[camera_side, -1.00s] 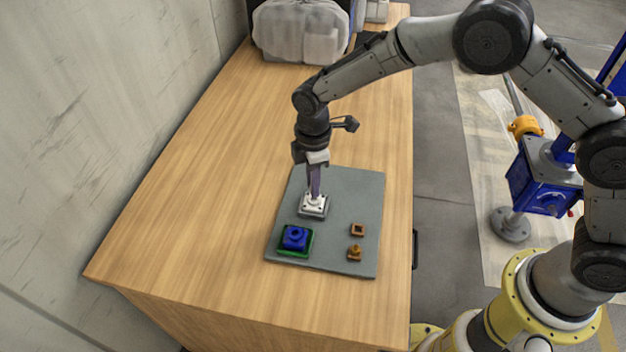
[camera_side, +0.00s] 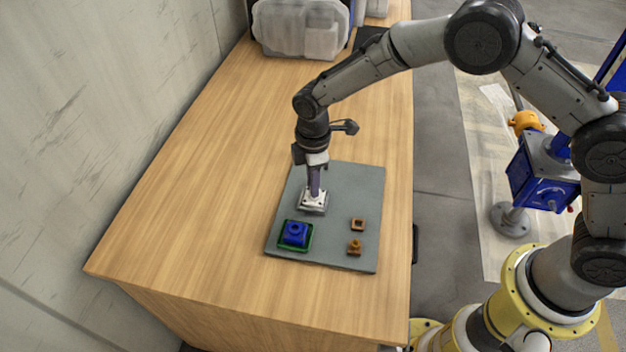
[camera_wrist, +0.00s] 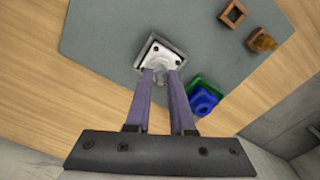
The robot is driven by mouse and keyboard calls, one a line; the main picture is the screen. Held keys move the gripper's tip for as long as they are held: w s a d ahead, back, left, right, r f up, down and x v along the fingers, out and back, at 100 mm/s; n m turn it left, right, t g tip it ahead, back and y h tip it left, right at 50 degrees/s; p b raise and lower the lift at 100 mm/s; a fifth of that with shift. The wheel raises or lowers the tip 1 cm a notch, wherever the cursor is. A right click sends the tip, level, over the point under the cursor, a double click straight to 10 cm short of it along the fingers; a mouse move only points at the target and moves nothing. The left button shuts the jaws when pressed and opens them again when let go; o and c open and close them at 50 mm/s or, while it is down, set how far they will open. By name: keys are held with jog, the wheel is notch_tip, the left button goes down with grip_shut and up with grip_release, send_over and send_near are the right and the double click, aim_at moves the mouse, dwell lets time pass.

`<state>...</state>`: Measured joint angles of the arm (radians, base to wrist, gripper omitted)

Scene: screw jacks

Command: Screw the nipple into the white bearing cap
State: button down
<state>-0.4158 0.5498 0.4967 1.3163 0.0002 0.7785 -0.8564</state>
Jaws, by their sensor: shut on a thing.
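The white bearing cap (camera_side: 313,203) sits on the grey mat, toward its left side; it also shows in the wrist view (camera_wrist: 156,48) with screws at its corners. My gripper (camera_side: 314,192) points down over the middle of the cap. In the wrist view my gripper's two purple fingers (camera_wrist: 163,76) reach the cap's centre and are shut on a small part there. That part, likely the nipple, is mostly hidden between the fingertips, so its seating in the cap cannot be told.
A blue block (camera_side: 295,233) sits on a green base at the mat's front left. The grey mat (camera_side: 350,190) is clear behind. A wall stands left of the wooden table (camera_side: 200,190).

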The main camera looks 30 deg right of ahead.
jog(key=m, duration=1.8)
jog(key=shift+f, duration=0.1)
jog(key=m, duration=0.5)
jog(key=shift+a+m, duration=0.1)
jog(key=shift+m, duration=0.2)
jog(key=c, duration=0.9)
grip_release()
